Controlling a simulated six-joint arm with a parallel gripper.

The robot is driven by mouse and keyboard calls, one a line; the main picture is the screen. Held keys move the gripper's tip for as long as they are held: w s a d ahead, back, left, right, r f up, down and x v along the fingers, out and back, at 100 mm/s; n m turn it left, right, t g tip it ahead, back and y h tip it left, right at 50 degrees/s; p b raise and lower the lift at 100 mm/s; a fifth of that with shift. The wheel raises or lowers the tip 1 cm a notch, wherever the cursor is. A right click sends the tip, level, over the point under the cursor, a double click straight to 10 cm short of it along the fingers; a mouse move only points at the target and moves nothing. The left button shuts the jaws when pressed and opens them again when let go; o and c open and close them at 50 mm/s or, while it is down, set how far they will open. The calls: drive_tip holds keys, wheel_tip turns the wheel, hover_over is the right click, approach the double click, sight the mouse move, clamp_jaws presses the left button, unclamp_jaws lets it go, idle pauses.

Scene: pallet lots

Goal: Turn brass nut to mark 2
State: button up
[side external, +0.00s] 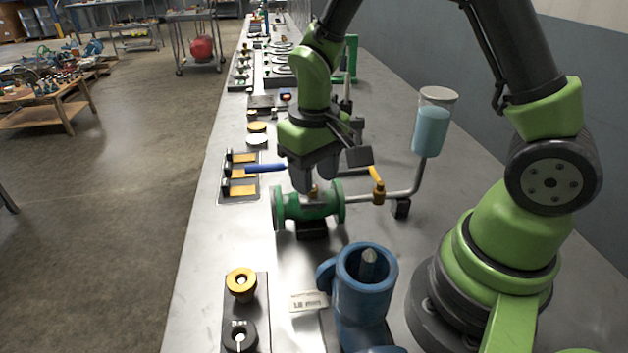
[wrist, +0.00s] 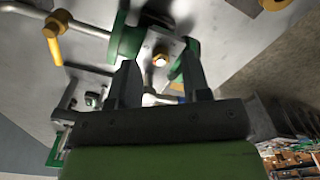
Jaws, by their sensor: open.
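A small brass nut (side external: 314,192) sits on top of the green flanged valve body (side external: 281,210). No mark numbers are readable around the nut. A blue lever handle (side external: 265,168) sticks out to the left by the gripper.
A pipe with a yellow-handled valve (side external: 378,186) leads right to a cup of blue liquid (side external: 431,130). A blue cylindrical fitting (side external: 366,284) stands in front. A round brass knob (side external: 241,282) and a black dial (side external: 240,337) sit front left.

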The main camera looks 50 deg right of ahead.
drive_tip(key=shift+f, duration=1.05)
drive_tip(key=shift+c, duration=0.4)
clamp_jaws()
drive_tip(key=shift+n, duration=1.5)
drive_tip(key=shift+o, duration=0.4)
unclamp_jaws()
